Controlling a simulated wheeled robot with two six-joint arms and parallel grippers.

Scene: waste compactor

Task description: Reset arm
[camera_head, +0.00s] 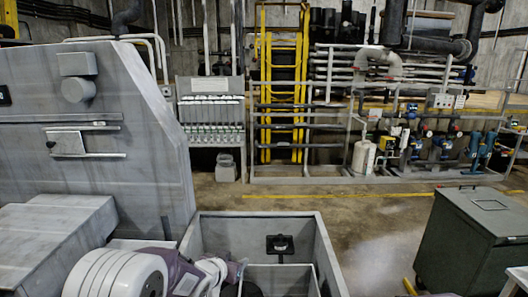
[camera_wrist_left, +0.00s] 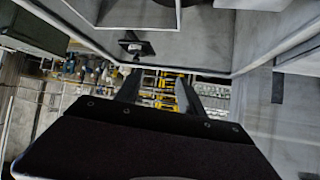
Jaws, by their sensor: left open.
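My left arm (camera_head: 120,273) comes in at the bottom left of the head view, white with purple-grey joints. It reaches toward the grey open-topped box of the compactor (camera_head: 215,232). In the left wrist view my left gripper (camera_wrist_left: 157,92) shows two dark fingers spread apart with nothing between them. The wrist picture is upside down, with the box's grey walls (camera_wrist_left: 255,45) along its upper part. A black bracket (camera_head: 280,244) sits on the inner far wall of the box; it also shows in the wrist view (camera_wrist_left: 135,45). My right gripper is not seen.
The tall grey machine body (camera_head: 110,175) stands at the left, close to my left arm. A dark green lidded bin (camera_head: 470,240) stands at the right. Open floor (camera_head: 375,225) lies between box and bin. Pipes and a yellow ladder (camera_head: 265,85) line the back wall.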

